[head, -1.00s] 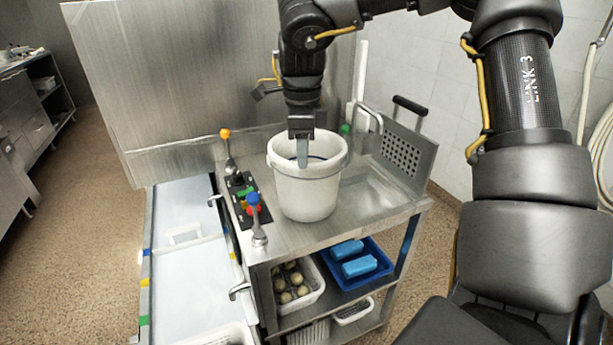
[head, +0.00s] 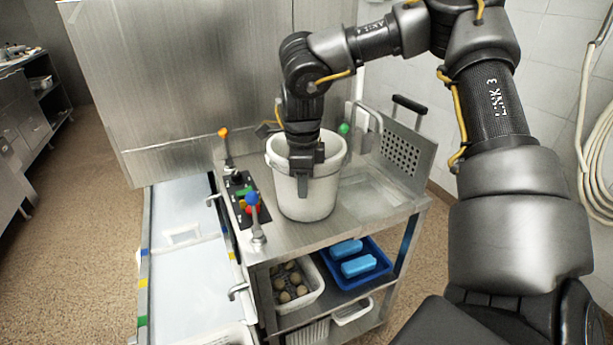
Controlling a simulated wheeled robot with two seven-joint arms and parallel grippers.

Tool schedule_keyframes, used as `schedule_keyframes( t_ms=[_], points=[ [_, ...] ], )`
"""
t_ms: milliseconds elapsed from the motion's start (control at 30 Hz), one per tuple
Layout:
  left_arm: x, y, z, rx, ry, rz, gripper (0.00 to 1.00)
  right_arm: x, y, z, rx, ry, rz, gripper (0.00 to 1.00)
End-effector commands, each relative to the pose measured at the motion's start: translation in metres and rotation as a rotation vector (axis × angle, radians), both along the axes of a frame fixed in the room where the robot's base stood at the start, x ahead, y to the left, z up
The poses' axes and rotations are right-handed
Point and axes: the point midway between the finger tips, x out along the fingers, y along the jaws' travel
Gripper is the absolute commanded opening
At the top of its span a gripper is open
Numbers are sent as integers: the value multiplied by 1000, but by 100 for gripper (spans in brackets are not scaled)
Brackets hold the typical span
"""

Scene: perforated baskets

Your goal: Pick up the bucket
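A white bucket (head: 307,198) stands upright on the steel cart top (head: 375,212). My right gripper (head: 302,186) points down at the bucket's near side, with a finger visible in front of the outer wall. The wrist covers part of the bucket's rim and opening. Whether a second finger is inside the bucket, and whether the fingers are closed on the wall, is hidden. My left gripper is not in the head view.
Levers with an orange knob (head: 223,132) and a blue knob (head: 252,198) stand left of the bucket. A perforated basket panel (head: 402,158) is at the right. Lower shelves hold a blue tray (head: 377,262) and a white tray (head: 310,299).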

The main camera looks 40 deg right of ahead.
Motion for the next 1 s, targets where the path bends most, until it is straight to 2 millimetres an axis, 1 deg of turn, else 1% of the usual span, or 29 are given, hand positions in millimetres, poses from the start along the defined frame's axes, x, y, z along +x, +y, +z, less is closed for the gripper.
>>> schedule_keyframes(
  t_ms=[100,300,333,767,867,1000],
  points=[
    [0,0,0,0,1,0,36,0,0,0,0,0,0,28],
    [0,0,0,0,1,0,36,0,0,0,0,0,0,2],
    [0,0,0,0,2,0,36,0,0,0,0,0,0,0],
    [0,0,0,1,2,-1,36,0,0,3,0,-1,0,0],
    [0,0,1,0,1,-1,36,1,0,9,-1,-3,0,0],
    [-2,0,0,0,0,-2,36,1,0,27,-3,-4,0,0]
  ],
)
